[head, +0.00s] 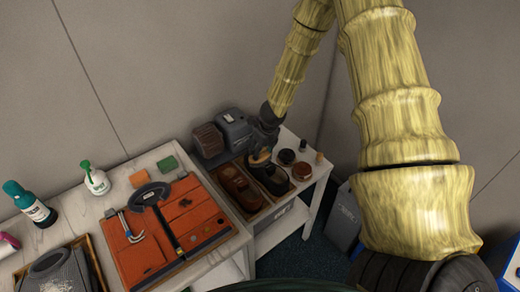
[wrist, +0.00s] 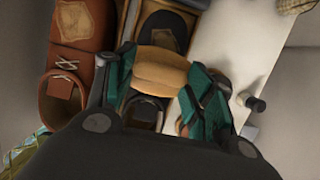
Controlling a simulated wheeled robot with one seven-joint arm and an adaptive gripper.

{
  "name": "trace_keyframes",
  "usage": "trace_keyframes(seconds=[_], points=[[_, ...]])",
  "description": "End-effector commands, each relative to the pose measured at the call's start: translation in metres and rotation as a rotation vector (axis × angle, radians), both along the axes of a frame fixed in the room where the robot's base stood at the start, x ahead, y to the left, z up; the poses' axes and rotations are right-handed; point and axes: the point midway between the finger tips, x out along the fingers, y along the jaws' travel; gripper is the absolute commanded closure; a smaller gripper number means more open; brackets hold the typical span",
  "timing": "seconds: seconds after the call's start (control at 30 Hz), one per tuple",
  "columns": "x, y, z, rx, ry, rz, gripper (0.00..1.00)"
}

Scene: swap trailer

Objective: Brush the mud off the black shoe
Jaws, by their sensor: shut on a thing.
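The black shoe (head: 270,177) lies in a wooden tray beside the brown shoe (head: 238,186). In the wrist view the black shoe (wrist: 162,32) is partly covered by my gripper, and the brown shoe (wrist: 72,85) lies to its left. My gripper (head: 262,150) is shut on a brush with a rounded tan wooden back (wrist: 160,70). It holds the brush over the black shoe. The bristles are hidden, so I cannot tell whether they touch it. I cannot make out the mud clearly.
Round tins (head: 286,157) and small bottles (head: 303,146) stand right of the shoes. A grey boxy object (head: 232,130) stands behind. An orange tool board (head: 165,235), a green-capped bottle (head: 95,178) and a teal bottle (head: 35,207) occupy the left table.

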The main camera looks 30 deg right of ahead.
Motion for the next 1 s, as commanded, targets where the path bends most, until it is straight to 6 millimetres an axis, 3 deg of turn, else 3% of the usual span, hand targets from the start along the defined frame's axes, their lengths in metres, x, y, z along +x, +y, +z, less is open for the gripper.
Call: trace_keyframes(seconds=[0.27, 1.0], points=[[-0.006, -0.001, -0.003, 0.0, 0.011, -0.003, 0.69], [0.003, 0.0, 0.048, 0.0, 0.003, -0.001, 0.69]])
